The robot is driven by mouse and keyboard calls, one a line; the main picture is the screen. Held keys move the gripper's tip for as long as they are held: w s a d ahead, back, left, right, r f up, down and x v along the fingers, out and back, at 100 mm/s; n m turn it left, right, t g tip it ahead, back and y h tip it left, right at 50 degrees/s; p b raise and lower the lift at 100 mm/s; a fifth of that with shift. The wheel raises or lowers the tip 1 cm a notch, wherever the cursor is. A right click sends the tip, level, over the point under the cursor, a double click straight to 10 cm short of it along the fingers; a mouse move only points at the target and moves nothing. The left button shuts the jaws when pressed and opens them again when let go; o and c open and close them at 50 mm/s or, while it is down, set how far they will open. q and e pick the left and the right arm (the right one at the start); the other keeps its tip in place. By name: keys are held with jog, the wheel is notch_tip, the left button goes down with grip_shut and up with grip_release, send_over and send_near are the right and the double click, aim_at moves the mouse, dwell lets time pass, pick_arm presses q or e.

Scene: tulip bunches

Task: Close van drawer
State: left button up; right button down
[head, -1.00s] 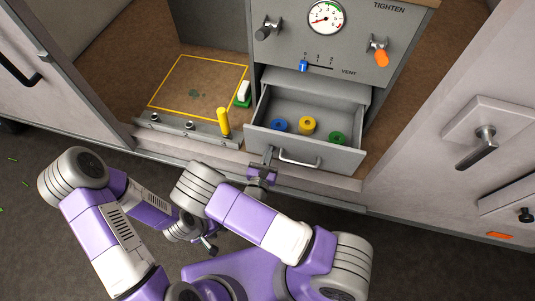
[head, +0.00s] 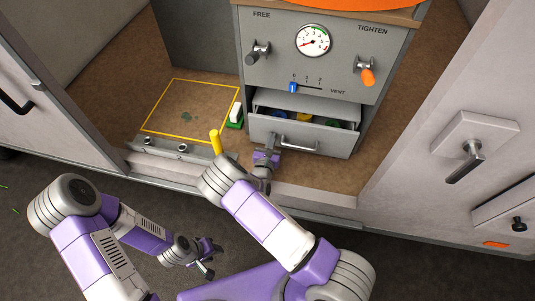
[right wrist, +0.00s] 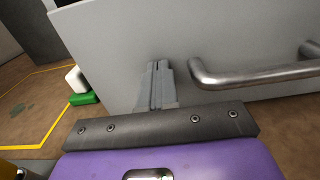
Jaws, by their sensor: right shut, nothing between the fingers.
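The grey van drawer (head: 300,138) under the gauge panel is partly open, with a narrow gap at its top. Blue, yellow and green pieces inside are mostly hidden behind its front. Its bar handle (head: 300,147) also shows in the right wrist view (right wrist: 255,72). My right gripper (head: 273,146) is shut and empty, its fingertips (right wrist: 158,68) at the drawer front (right wrist: 200,45), left of the handle, apparently touching it. My left gripper (head: 211,259) hangs low over the dark floor, away from the drawer; its jaws are too small to read.
The panel above carries a gauge (head: 313,40), two knobs and a blue vent slider (head: 293,87). Left of the drawer are a yellow post (head: 215,143), a green-and-white block (head: 235,116) and a yellow outlined square (head: 190,110). A van door (head: 440,150) stands at the right.

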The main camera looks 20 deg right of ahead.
aim_at(274, 130)
jog(key=x, duration=0.4)
jog(key=shift+w+d, duration=0.2)
jog(key=shift+w, duration=0.1)
pick_arm(q)
jog(key=shift+s+f, duration=0.15)
jog(key=shift+f, duration=0.1)
pick_arm(e)
jog(key=shift+w+d+r, duration=0.15)
jog(key=shift+w+r, duration=0.05)
jog(key=shift+r, duration=0.05)
